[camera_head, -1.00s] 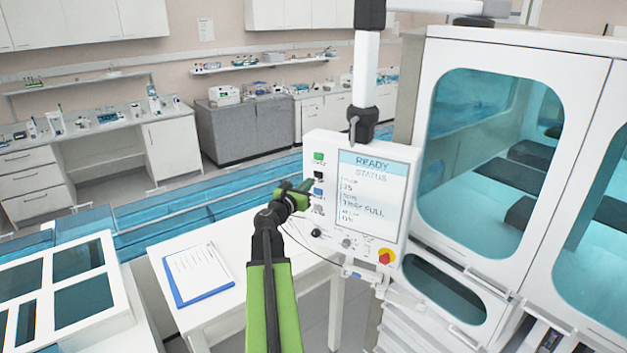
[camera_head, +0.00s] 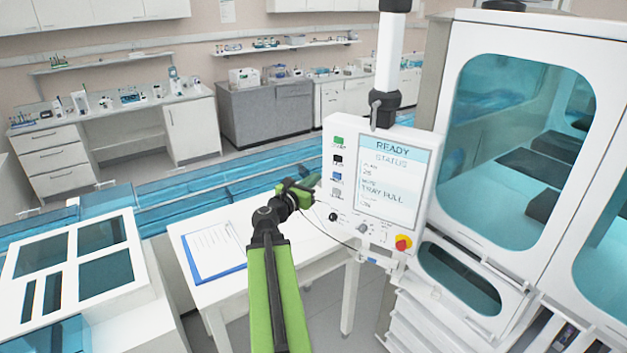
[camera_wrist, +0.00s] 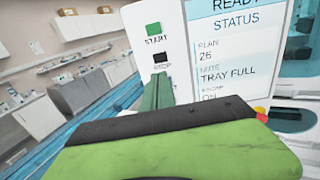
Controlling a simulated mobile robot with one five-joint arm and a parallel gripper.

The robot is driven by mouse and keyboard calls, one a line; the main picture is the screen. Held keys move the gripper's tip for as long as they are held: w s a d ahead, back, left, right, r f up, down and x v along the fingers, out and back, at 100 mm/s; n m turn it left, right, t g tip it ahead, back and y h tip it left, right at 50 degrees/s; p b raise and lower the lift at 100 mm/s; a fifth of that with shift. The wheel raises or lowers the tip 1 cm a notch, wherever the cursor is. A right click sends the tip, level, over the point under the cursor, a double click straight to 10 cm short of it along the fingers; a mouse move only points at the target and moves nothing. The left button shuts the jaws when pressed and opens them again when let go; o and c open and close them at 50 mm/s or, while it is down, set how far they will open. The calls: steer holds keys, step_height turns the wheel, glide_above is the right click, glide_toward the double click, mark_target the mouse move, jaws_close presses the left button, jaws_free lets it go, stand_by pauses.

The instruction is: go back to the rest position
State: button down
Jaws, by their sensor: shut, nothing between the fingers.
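My green and black gripper (camera_head: 312,182) is shut and empty. In the head view it is held in the air just left of the control panel (camera_head: 384,192), over the white table. The panel carries a screen reading READY, STATUS and TRAY FULL, with a column of buttons on its left. In the wrist view the shut green fingers (camera_wrist: 157,92) point toward the panel, below the green START button (camera_wrist: 153,29) and the black STOP button (camera_wrist: 161,58). The fingers look apart from the panel, though the exact gap cannot be told.
A white table (camera_head: 262,213) with a blue clipboard (camera_head: 214,251) stands below my arm. A large white cabinet with tinted windows (camera_head: 515,150) fills the right. A red and yellow knob (camera_head: 403,243) sits low on the panel. A white framed unit (camera_head: 142,270) stands at the left.

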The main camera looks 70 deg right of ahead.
stand_by(0.3)
